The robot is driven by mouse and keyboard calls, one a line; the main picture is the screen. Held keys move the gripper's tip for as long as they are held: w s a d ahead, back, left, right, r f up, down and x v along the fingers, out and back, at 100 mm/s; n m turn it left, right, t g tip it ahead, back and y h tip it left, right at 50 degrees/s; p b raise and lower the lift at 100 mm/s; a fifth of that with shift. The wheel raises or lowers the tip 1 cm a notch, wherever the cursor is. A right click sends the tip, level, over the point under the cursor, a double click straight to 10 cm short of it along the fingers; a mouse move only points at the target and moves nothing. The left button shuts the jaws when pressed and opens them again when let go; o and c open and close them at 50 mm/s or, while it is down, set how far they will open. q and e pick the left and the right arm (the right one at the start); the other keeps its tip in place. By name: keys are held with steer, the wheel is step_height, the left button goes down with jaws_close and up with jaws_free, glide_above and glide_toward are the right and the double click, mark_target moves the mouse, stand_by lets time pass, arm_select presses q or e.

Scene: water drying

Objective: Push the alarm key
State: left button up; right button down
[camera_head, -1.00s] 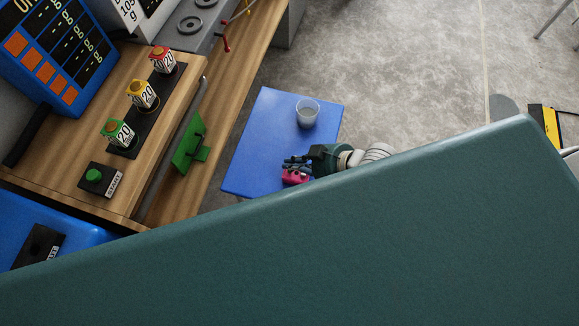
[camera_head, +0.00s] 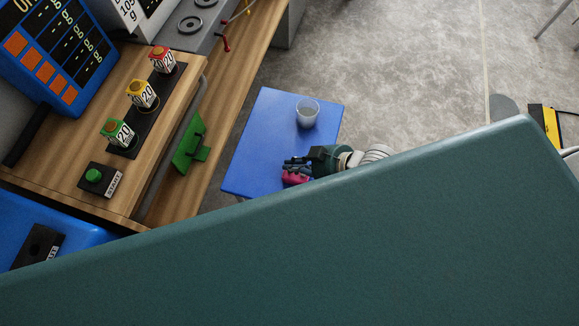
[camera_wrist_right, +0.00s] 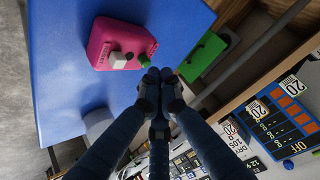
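A pink box (camera_wrist_right: 122,42) lies on the blue table top. It carries a small white block (camera_wrist_right: 117,60), a small dark piece and a green knob (camera_wrist_right: 143,60). I cannot tell which of these is the alarm key. My right gripper (camera_wrist_right: 157,75) has its dark fingertips together, holding nothing visible, just beside the green knob; contact is unclear. In the head view the right gripper (camera_head: 294,163) is at the pink box (camera_head: 296,178) and partly covers it. My left gripper is not in view.
A clear cup (camera_head: 307,112) stands on the blue table (camera_head: 262,125). To the left, a wooden bench holds a green START button (camera_head: 93,175), several coloured "20" blocks and a blue display. A green bracket (camera_head: 188,148) sticks out from the bench edge.

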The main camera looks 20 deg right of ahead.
mark_target(293, 172)
steer(key=shift+f, duration=0.4)
stand_by(0.6)
steer(key=shift+r, duration=0.1)
steer(key=shift+r+p, duration=0.65)
steer(key=shift+p, duration=0.2)
step_height(293, 172, up, 6)
steer(key=p, duration=0.6)
steer(key=shift+p, duration=0.4)
steer(key=shift+d+f, duration=0.1)
